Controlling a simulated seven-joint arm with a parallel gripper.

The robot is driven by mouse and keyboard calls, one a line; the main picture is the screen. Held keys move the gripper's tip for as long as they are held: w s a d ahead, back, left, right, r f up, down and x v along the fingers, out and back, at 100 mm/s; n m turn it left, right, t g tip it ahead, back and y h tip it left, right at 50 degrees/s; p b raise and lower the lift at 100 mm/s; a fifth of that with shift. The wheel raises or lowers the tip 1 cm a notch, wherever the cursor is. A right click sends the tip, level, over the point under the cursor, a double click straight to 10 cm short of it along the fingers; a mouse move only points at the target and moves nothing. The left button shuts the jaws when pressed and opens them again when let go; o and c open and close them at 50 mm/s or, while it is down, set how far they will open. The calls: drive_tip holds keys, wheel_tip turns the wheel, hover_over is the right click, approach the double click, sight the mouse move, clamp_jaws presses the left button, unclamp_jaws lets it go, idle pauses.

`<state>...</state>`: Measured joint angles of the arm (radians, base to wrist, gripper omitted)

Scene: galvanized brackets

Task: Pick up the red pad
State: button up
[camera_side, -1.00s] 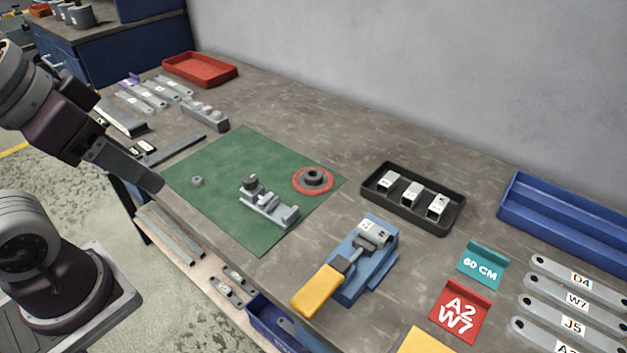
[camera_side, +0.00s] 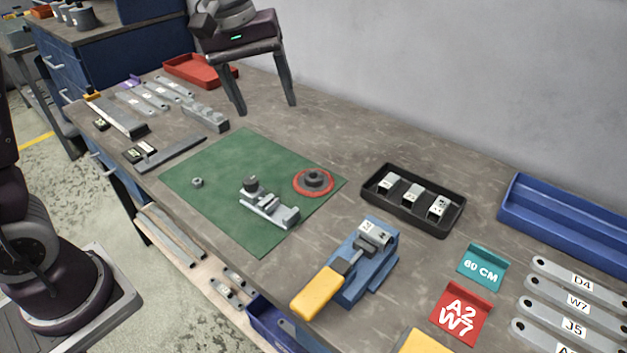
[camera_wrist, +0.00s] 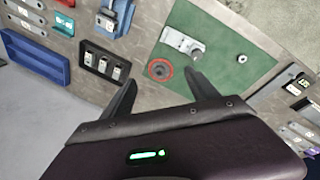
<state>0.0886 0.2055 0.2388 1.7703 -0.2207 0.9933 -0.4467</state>
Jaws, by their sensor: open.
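The red pad (camera_side: 300,187) is a flat round disc on the green mat (camera_side: 222,165), near the mat's right corner. A dark grey ring-shaped part (camera_side: 314,178) sits on top of it, so only a red rim shows. The pad also shows in the wrist view (camera_wrist: 150,72), near the fingertips in the picture. My gripper (camera_side: 267,108) is open and empty, fingers pointing down, at the back of the bench near the wall. It is apart from the pad, up and left of it in the side view. In the wrist view my gripper (camera_wrist: 160,78) has its fingers spread.
A grey metal fixture (camera_side: 268,205) stands on the mat left of the pad, with a small nut (camera_side: 197,182) farther left. A black tray (camera_side: 410,219) with three metal pieces and a blue clamp with a yellow handle (camera_side: 319,292) are to the right. A red tray (camera_side: 188,75) lies behind.

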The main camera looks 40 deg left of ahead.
drive_tip(key=w+f+n, duration=0.2)
drive_tip(key=w+f, duration=0.4)
drive_tip(key=n+g+y, duration=0.1)
drive_tip(key=n+g, duration=0.1)
approach(314, 175)
wheel_tip(314, 175, down, 9)
drive_tip(key=shift+w+r, duration=0.1)
drive_tip(key=c, duration=1.5)
wheel_tip(314, 175, up, 10)
